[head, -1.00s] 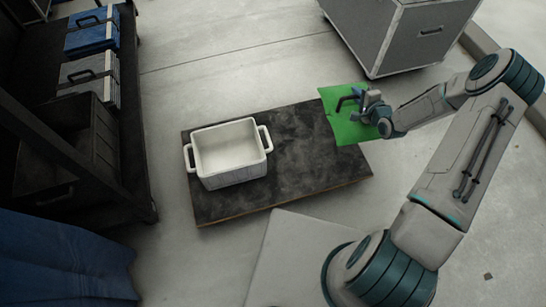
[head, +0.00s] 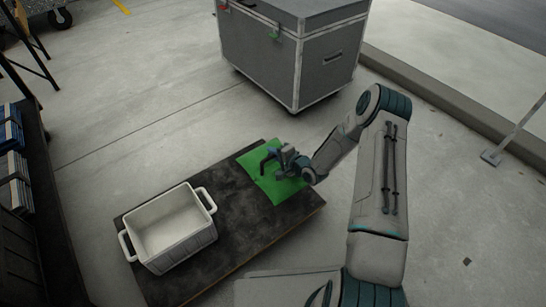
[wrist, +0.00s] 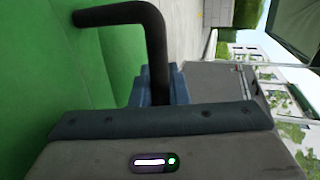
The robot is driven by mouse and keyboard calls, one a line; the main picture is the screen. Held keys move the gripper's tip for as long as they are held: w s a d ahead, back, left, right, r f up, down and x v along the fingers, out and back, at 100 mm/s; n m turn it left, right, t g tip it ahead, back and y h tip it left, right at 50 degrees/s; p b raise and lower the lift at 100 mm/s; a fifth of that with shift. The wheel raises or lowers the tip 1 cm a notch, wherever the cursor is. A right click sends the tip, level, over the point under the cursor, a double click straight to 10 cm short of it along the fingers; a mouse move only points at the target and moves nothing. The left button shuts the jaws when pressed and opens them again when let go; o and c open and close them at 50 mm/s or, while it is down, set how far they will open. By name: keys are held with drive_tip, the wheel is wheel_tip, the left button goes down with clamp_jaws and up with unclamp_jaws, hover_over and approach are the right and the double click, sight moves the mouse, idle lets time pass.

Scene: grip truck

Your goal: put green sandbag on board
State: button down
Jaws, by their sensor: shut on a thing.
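The green sandbag (head: 262,184) is a flat green bag with a black handle. In the head view it is over the far right end of the dark board (head: 245,222), partly past its edge. I cannot tell whether it touches the board or hangs just above it. My gripper (head: 279,162) is shut on the handle from the right side. In the wrist view the black handle (wrist: 155,42) runs into my gripper's jaws (wrist: 155,88), with the green cloth of the sandbag (wrist: 42,95) behind it.
A white two-handled tub (head: 172,222) stands on the near left part of the board. A large grey case (head: 285,60) stands on the floor beyond the board. Dark shelving (head: 22,250) stands at the left edge. Bare concrete floor lies around the board.

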sight(253, 165)
drive_tip(key=a+f+b, duration=0.1)
drive_tip(key=a, duration=0.2)
drive_tip(key=a+f+b, duration=0.1)
drive_tip(key=a+f, duration=0.1)
drive_tip(key=a, duration=0.1)
drive_tip(key=a+f+b, duration=0.1)
drive_tip(key=a+f, duration=0.1)
drive_tip(key=a, duration=0.1)
drive_tip(key=shift+s, duration=0.2)
drive_tip(key=shift+f+b, duration=1.4)
drive_tip(key=shift+f, duration=0.6)
drive_tip(key=c, duration=1.7)
unclamp_jaws()
drive_tip(key=shift+s+d+f, duration=0.1)
drive_tip(key=shift+s+f, duration=0.05)
drive_tip(key=shift+f, duration=0.1)
drive_tip(key=o, duration=0.3)
